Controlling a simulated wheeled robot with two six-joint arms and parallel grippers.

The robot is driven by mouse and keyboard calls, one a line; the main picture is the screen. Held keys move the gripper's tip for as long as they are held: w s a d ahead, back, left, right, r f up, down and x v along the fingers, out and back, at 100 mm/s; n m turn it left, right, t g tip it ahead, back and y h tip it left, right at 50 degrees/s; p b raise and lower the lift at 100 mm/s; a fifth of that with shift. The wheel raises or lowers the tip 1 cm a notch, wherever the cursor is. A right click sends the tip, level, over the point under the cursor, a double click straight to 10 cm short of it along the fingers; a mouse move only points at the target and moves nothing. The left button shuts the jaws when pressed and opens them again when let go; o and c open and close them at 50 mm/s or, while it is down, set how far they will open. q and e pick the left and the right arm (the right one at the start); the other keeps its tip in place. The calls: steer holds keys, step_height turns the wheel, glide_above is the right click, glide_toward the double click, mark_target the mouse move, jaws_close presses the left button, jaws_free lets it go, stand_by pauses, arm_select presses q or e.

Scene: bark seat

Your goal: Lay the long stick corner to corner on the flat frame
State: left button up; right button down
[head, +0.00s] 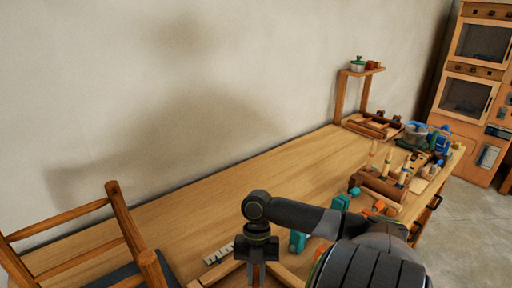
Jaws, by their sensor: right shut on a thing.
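My right gripper (258,276) points down at the bottom middle of the head view. It is shut on a thin wooden piece, mostly hidden by the fingers and cut off by the picture's lower edge. I cannot tell whether this is the long stick. Light wooden bars (222,272) meet at an angle just behind the gripper, and look like a corner of the flat frame lying on the bench. The rest of the frame is outside the view. My left gripper does not show.
The wooden bench (215,208) is clear along the wall. A chair (120,215) stands at the left. A teal tool (297,241) and a pale notched strip (219,254) lie near the gripper. A tool rack (378,187) and a small shelf (362,72) are farther right.

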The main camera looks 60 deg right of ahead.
steer(key=shift+f, duration=0.3)
stand_by(0.6)
steer(key=c, duration=1)
jaws_free()
steer(key=shift+o, duration=0.2)
steer(key=shift+r, duration=0.1)
step_height(320, 180, up, 7)
steer(key=p, duration=0.6)
